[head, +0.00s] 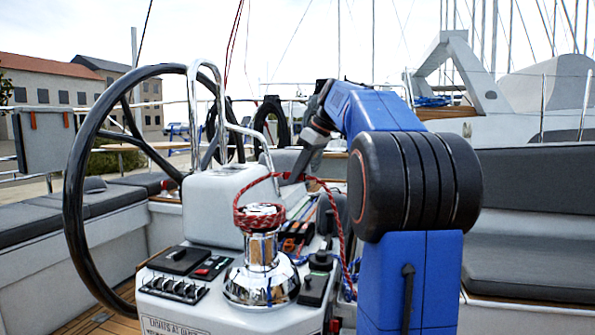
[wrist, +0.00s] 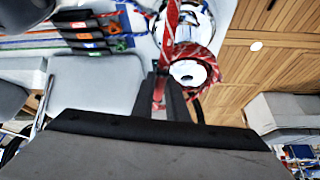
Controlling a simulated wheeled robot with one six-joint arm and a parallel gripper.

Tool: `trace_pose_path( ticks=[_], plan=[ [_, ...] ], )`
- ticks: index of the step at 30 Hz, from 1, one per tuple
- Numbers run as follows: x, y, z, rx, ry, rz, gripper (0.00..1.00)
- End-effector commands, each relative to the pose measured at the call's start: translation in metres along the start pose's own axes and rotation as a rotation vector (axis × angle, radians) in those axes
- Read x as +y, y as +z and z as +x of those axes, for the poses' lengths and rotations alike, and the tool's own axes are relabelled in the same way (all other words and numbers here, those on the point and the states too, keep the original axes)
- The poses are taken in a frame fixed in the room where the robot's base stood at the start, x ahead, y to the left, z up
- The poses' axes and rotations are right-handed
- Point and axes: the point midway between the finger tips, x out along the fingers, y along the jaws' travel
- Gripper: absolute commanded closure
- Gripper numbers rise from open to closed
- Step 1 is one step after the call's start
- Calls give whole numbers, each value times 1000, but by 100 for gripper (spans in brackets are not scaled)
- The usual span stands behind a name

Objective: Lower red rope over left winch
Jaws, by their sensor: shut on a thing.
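A chrome winch (head: 262,272) stands on the white console in the head view; its top also shows in the wrist view (wrist: 188,73). The red rope (head: 258,218) is wrapped around the upper part of the winch. From there a strand arcs up to my gripper (head: 297,172), and rope hangs down to the right of the winch. My gripper is above and behind the winch, to its right. In the wrist view my gripper (wrist: 170,98) is shut on the red rope (wrist: 171,25), with the winch just beyond the fingertips. Only one winch is clear.
A large black steering wheel (head: 78,190) and a chrome rail (head: 222,100) stand left of the winch. Rope clutches (head: 297,232) and a switch panel (head: 172,288) sit on the console. Grey cushioned benches (head: 530,255) line both sides.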

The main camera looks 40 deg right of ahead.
Motion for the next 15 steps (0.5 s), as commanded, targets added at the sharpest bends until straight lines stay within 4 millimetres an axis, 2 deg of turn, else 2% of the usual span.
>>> trace_pose_path(
  ticks=[15],
  plan=[
    [0, 16, 29, 0, -1, 0, 100]
  ],
)
